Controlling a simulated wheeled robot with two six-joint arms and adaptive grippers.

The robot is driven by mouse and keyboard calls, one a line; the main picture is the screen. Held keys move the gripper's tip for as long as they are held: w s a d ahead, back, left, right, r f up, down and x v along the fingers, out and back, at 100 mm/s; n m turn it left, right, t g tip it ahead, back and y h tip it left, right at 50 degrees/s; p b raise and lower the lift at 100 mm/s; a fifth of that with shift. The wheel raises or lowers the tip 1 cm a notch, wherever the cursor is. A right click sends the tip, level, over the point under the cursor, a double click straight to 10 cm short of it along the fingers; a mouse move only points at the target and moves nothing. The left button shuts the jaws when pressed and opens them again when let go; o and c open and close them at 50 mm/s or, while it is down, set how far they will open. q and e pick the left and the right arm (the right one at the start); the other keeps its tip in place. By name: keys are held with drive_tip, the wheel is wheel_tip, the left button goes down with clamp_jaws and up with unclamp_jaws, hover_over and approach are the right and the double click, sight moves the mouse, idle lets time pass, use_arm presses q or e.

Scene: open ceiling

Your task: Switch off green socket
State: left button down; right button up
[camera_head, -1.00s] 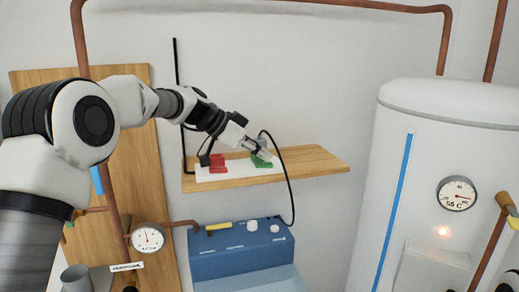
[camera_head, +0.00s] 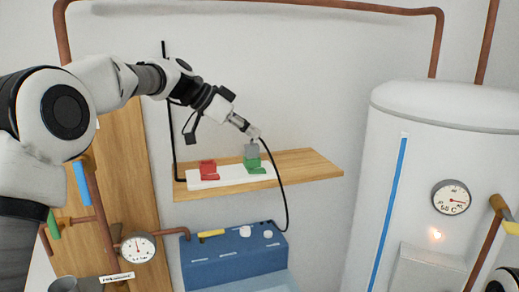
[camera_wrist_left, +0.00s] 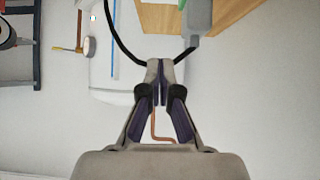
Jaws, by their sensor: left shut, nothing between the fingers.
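The green socket (camera_head: 254,165) sits on a white power strip (camera_head: 230,177) on the wooden shelf. A grey plug (camera_head: 251,150) stands upright in it. A red socket (camera_head: 208,169) is on the same strip to the left. My left gripper (camera_head: 256,134) is above the green socket, close to the top of the grey plug; contact cannot be told. Its fingers are shut and empty in the left wrist view (camera_wrist_left: 160,67), where the grey plug (camera_wrist_left: 197,17) shows at upper right, apart from the fingertips. The green socket's switch position is too small to tell.
The wooden shelf (camera_head: 310,168) is bare on its right. A black cable (camera_head: 284,195) hangs to the blue device (camera_head: 235,262) below. A white boiler (camera_head: 430,125) stands right; copper pipes and a gauge (camera_head: 138,247) are at left.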

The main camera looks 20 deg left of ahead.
use_arm(q)
wheel_tip(320, 180, up, 5)
drive_tip(key=s+a, duration=0.2)
drive_tip(key=shift+s+a, duration=0.2)
drive_tip(key=shift+a, duration=0.15)
drive_tip(key=shift+s+r, duration=0.1)
